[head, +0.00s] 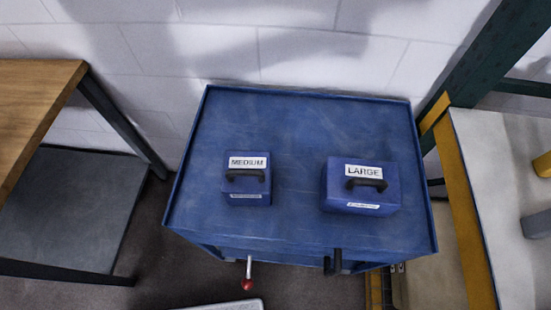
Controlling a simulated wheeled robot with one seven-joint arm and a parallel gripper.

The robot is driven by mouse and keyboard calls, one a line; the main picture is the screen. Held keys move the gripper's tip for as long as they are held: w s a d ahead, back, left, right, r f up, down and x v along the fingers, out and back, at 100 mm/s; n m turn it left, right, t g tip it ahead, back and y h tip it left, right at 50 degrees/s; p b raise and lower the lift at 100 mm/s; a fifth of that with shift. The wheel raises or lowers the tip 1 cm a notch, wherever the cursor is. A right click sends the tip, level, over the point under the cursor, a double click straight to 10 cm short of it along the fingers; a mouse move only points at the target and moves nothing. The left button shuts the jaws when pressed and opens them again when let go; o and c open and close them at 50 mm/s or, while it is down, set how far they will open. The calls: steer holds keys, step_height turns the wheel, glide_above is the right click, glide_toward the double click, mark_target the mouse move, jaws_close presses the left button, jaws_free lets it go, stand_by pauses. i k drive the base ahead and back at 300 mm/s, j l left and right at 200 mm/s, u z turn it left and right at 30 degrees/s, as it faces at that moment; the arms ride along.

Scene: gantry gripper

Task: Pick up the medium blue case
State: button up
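The medium blue case (246,187) stands on the blue cart top (290,120), left of its middle. It is a small blue box with a white label reading MEDIUM and a black handle (245,175) on its upper side. A larger blue case labelled LARGE (361,190) stands to its right on the same top, with a clear gap between them. My gripper is not in the head view, so its state is hidden.
The cart top has a raised rim and is bare behind and around the cases. A wooden table (35,95) with a grey lower shelf (70,205) stands left. A grey-white surface with a yellow edge (468,215) stands right. A white block wall (300,50) is behind.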

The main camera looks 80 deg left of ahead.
mark_target(247, 179)
steer(key=u, duration=1.75)
steer(key=k+j+u, duration=0.15)
steer(key=k+u, duration=0.2)
steer(key=k+j+u, duration=0.2)
steer(key=u, duration=0.15)
